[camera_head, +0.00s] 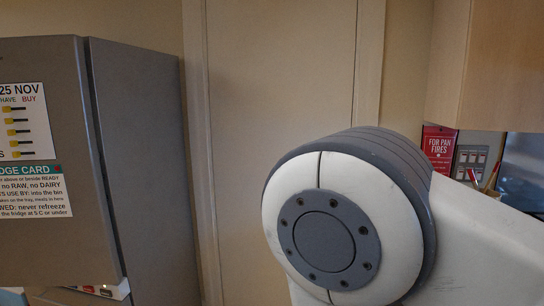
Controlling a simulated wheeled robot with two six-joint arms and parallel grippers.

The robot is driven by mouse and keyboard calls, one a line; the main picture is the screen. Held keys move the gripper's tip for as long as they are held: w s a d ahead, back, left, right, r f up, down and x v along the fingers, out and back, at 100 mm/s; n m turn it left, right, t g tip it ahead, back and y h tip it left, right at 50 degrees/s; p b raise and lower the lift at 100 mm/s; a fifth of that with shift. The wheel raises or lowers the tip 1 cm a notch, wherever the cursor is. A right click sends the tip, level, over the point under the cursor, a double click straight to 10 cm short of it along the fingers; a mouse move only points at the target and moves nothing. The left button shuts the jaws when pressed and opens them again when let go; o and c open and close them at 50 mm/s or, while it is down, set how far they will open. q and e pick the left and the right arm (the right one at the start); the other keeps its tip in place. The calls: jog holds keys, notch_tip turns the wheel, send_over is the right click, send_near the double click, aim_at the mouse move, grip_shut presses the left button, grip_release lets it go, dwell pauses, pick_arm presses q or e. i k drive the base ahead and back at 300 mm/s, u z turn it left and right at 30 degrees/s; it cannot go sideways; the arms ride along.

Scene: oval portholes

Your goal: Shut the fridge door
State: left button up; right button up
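The grey fridge (145,150) stands at the left, cut off by the picture's left edge. Its front panel (75,255) carries paper notes, and a dark vertical seam separates this panel from the fridge's side. Below the panel's lower edge, a small pale strip with coloured bits (105,290) shows, with a brownish surface beside it. I cannot tell from this view how far the fridge door stands open. Neither of my grippers is in view. A large white and grey joint of my own arm fills the lower right and hides what is behind it.
A closed-looking beige door or panel (280,80) in a frame is behind, right of the fridge.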

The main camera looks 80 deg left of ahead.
aim_at(56, 229)
jog(key=u, duration=3.9)
jog(key=i, duration=1.2)
jog(key=u, duration=0.5)
